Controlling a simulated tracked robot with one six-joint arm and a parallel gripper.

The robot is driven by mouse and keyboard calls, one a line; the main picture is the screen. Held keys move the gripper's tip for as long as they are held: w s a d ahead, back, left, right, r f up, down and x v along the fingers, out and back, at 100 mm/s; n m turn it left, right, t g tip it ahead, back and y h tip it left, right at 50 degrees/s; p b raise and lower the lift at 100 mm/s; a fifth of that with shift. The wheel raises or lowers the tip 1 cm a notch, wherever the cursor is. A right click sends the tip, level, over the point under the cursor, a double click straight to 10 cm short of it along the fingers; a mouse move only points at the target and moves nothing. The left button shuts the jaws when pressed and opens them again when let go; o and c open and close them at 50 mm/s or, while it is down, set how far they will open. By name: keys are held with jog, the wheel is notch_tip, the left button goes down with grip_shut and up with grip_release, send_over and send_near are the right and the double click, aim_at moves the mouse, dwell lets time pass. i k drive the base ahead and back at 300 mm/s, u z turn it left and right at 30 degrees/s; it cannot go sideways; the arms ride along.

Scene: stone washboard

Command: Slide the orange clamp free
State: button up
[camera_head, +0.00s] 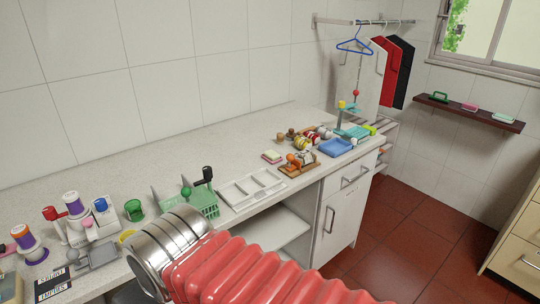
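A small orange piece (291,158), which may be the orange clamp, shows on a brown wooden board (287,172) on the counter, right of the middle of the head view. Pale and metallic parts stand close beside it on the board. They are too small to tell whether the orange piece is fixed to them. My arm, with a red ribbed sleeve and metal rings, fills the bottom middle, well to the front left of the board. No gripper fingers can be made out.
The pale counter (130,195) runs along the tiled wall. A white divided tray (252,188) and a green basket (204,204) stand left of the board. A blue tray (336,147) and several small items crowd its right and back. Red floor (400,225) is clear at right.

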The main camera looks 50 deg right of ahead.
aim_at(294, 164)
jog(key=u, duration=0.75)
jog(key=k, duration=0.9)
jog(key=z, duration=1.2)
jog(key=i, duration=1)
jog(key=z, duration=0.1)
